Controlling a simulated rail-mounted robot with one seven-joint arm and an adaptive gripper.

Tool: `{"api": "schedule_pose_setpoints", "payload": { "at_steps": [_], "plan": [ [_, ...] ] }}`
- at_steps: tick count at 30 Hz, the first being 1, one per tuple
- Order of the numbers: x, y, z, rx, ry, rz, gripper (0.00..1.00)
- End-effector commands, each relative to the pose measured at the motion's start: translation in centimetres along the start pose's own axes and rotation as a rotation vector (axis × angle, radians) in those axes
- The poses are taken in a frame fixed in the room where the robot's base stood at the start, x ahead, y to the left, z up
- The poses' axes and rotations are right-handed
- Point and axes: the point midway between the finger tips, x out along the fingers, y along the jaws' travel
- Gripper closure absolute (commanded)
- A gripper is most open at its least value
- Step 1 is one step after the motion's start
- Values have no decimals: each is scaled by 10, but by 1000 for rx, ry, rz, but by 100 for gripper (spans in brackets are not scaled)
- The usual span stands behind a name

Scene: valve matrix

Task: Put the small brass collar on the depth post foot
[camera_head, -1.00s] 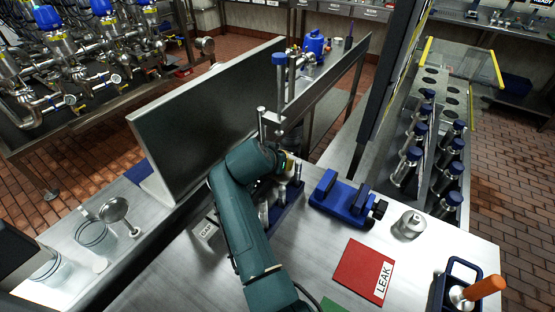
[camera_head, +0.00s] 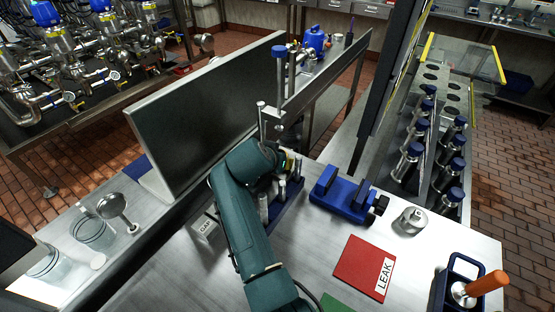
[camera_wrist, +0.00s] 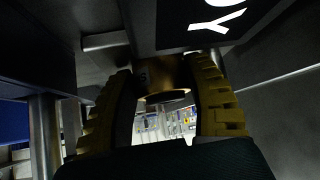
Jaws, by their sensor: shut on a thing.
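In the wrist view the two yellow ribbed fingers of my gripper (camera_wrist: 165,90) are closed on the small brass collar (camera_wrist: 168,76), a dark gold ring with its opening showing. In the head view my gripper (camera_head: 289,164) is small and partly hidden by my wrist, at the back of the bench beside upright metal posts (camera_head: 281,188) on a blue base. The collar cannot be made out there. A tall stand with a blue cap (camera_head: 279,52) rises just behind my gripper. I cannot tell which post is the depth post, and its foot is not clearly visible.
A blue vise (camera_head: 343,193) stands right of my gripper, with a metal weight-like piece (camera_head: 411,220) beyond it. A red LEAK card (camera_head: 364,268) lies in front. A dark upright panel (camera_head: 210,115) stands at left. In the wrist view, dark surfaces crowd close around the fingers.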

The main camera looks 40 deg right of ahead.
Motion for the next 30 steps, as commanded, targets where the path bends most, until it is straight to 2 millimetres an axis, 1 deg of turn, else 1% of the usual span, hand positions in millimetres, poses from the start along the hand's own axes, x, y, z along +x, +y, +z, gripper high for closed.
{"api": "schedule_pose_setpoints", "payload": {
  "at_steps": [1, 3, 5, 20, 23, 25, 30],
  "plan": [
    [-1, 0, -2, 1, 3, -1, 41],
    [-1, 0, -2, 1, 3, -1, 28],
    [-1, -1, -1, 1, 3, -2, 18],
    [-1, -3, 1, -1, 1, -6, 18],
    [-10, -3, 0, 0, 3, -6, 18],
    [-23, -2, 0, 0, 4, -6, 18],
    [-66, 0, 1, 1, 3, -5, 18]
  ]
}}
